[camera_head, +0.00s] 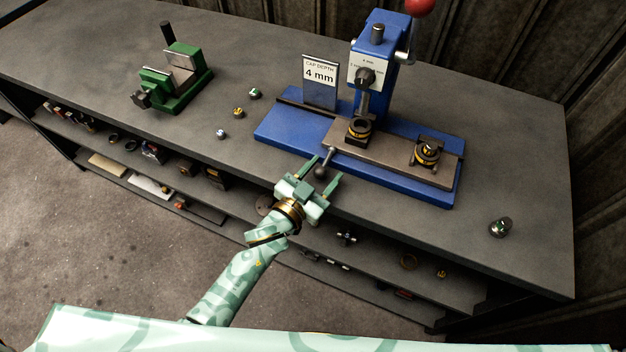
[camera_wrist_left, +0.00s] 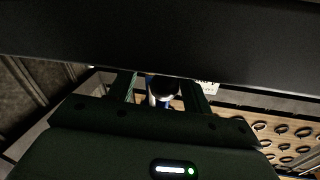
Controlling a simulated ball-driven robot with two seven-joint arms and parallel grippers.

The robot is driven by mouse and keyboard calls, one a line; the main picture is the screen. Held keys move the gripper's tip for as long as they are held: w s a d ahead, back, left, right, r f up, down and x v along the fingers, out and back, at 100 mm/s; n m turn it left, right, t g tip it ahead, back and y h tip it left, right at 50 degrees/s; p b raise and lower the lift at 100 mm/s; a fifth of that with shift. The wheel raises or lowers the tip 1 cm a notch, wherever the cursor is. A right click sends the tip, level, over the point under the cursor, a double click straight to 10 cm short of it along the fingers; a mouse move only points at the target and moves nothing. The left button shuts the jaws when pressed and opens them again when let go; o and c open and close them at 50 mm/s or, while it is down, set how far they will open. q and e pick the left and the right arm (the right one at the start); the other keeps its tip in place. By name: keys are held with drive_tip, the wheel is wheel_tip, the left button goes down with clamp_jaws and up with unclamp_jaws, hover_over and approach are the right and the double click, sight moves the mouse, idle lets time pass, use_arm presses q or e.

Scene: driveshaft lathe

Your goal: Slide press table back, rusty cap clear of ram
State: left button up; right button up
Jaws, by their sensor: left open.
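The blue press (camera_head: 375,62) stands at the back of the bench, with its ram pointing down. Its brownish sliding press table (camera_head: 392,152) lies on a blue base. I cannot tell which part is the rusty cap. A ball-ended handle (camera_head: 321,171) sticks out at the front left. My left gripper (camera_head: 326,169) is open with its fingers either side of the ball, also visible in the wrist view (camera_wrist_left: 164,88). My right gripper is out of view.
A sign reading 4 mm (camera_head: 320,78) stands left of the press. A green vise (camera_head: 174,80) and several small caps (camera_head: 239,112) lie further left. Another small part (camera_head: 500,227) is at the right. Shelves with parts (camera_head: 190,172) run below the bench's front edge.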

use_arm(q)
drive_tip(key=p+v, duration=0.2)
drive_tip(key=v, duration=1.4)
drive_tip(key=shift+s, duration=0.1)
drive_tip(key=s+a+f+n+g+y, duration=0.1)
drive_tip(key=s+a+f+g+y, duration=0.25)
drive_tip(key=f, duration=0.75)
drive_tip(key=s+a+f+n+g+y, duration=0.1)
drive_tip(key=s+a+f+g+y, duration=0.3)
drive_tip(key=f, duration=0.6)
drive_tip(key=s+a+f+n+g, duration=0.1)
drive_tip(key=s+f, duration=0.3)
drive_tip(key=s, duration=0.4)
drive_tip(key=s+a+f+n+g+y, duration=0.1)
drive_tip(key=s+a+f+g, duration=0.2)
drive_tip(key=s, duration=0.6)
drive_tip(key=s+a+f+g, duration=0.3)
drive_tip(key=s+a+f, duration=0.1)
drive_tip(key=s+f, duration=0.3)
drive_tip(key=shift+s+a+n+y, duration=0.2)
drive_tip(key=shift+s+n+y, duration=0.2)
drive_tip(key=shift+s, duration=0.3)
